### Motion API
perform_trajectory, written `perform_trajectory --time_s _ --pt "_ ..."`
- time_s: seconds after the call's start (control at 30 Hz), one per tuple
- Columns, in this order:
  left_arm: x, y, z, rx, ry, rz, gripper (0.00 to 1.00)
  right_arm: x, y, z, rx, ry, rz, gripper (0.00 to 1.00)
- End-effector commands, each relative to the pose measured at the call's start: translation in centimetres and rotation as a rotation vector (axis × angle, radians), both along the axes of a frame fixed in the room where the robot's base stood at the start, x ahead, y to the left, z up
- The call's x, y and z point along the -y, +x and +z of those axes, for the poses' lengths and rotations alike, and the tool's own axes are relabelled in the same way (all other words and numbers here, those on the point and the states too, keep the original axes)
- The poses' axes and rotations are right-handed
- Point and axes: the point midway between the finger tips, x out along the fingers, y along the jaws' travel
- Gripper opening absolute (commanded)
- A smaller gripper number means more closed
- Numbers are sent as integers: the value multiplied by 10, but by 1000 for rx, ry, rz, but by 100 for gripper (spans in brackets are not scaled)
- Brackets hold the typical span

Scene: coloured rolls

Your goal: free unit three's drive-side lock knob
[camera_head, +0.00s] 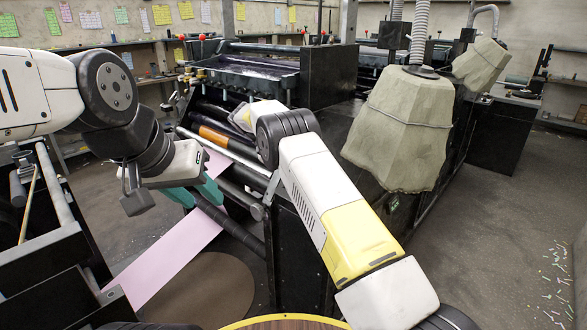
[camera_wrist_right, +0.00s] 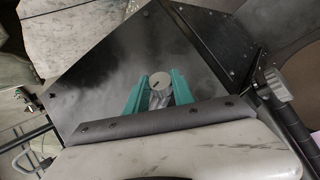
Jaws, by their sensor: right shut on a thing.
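A round grey knob (camera_wrist_right: 160,83) with a dark slot mark stands against a dark panel in the right wrist view. My right gripper (camera_wrist_right: 159,97) is shut on this knob, with a teal finger on each side. In the head view my right arm reaches over the press, and its fingers and the knob are hidden. My left gripper (camera_head: 197,193) hangs over the pink sheet near the dark lower roller, with its teal fingers apart and nothing seen between them. I see no marking that tells which unit is three.
The black press (camera_head: 290,75) fills the middle, with an orange roll (camera_head: 213,136) inside. A pink sheet (camera_head: 165,258) runs down at its left. A covered bulky form (camera_head: 402,128) hangs close to my right arm. Open floor (camera_head: 500,220) lies at the right.

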Motion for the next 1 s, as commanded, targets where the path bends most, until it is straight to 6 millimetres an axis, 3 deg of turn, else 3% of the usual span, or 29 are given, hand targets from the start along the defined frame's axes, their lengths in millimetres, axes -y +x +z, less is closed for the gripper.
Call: perform_trajectory --time_s 0.37,0.4,0.5,0.83,1.0 --pt "0 0 0 0 0 0 40 0 0 0 -1 -4 3 0" --pt "0 0 0 0 0 0 40 0 0 0 -1 -4 3 37" --pt "0 0 0 0 0 0 40 0 0 0 0 -3 3 51" --pt "0 0 0 0 0 0 40 0 0 2 0 -3 3 51" --pt "0 0 0 0 0 0 40 -1 0 19 2 -2 3 51"
